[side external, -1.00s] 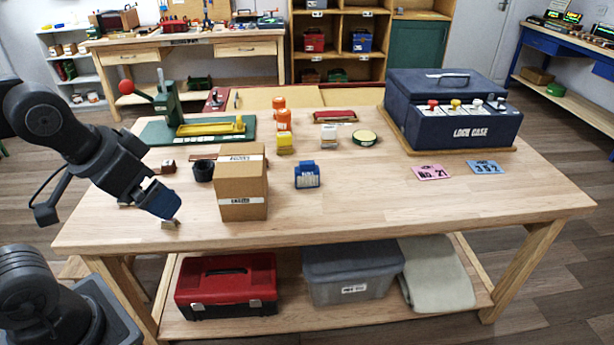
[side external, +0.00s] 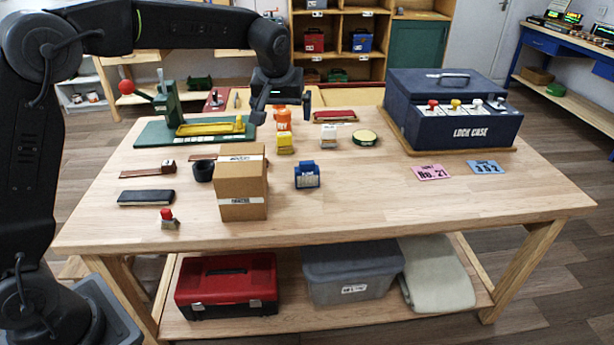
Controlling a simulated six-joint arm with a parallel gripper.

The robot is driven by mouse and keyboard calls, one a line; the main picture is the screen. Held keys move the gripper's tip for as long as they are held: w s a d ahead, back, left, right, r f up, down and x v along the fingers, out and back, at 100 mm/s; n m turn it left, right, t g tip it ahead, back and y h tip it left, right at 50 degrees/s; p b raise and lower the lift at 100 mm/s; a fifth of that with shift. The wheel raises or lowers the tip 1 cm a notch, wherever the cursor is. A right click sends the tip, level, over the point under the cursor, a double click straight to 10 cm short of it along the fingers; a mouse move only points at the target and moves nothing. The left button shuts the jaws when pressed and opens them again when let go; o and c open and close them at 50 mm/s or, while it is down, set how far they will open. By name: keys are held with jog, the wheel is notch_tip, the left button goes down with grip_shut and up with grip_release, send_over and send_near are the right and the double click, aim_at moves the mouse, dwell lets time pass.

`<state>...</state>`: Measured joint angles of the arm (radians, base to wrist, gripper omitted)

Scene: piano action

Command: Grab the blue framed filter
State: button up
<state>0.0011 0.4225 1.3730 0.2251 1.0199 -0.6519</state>
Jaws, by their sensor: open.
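A small blue-framed block with a pale front (side external: 307,176), which looks like the blue framed filter, stands upright on the wooden table, just right of a tall cardboard box. My gripper (side external: 282,108) is open at the back of the table, beyond and a little left of the blue piece. Its fingers appear on either side of the orange bottles (side external: 284,124). I cannot tell whether it touches them. Nothing shows held in it.
The cardboard box (side external: 242,188) stands close left of the blue piece. A yellow-topped block (side external: 285,145) and a white-topped block (side external: 329,136) stand behind it. A dark lock case (side external: 455,128) is at right. The table's front right is clear.

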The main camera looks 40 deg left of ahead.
aim_at(307, 164)
jog(key=w+a+f+n, duration=0.1)
jog(key=w+f, duration=0.3)
jog(key=f, duration=0.2)
jog(key=w+a+f+n, duration=0.1)
jog(key=w+f, duration=0.3)
jog(key=f, duration=0.3)
jog(key=w+a+f+n+y, duration=0.1)
jog(key=w+f, duration=0.3)
jog(key=f, duration=0.2)
jog(key=shift+w+a+f+g, duration=0.2)
jog(key=shift+a+f+g, duration=0.1)
jog(key=shift+a+g, duration=0.1)
jog(key=shift+d+x, duration=0.2)
jog(key=shift+x, duration=1.3)
jog(key=shift+d+x, duration=0.15)
jog(key=shift+x, duration=1.3)
jog(key=shift+f, duration=0.1)
jog(key=c, duration=0.9)
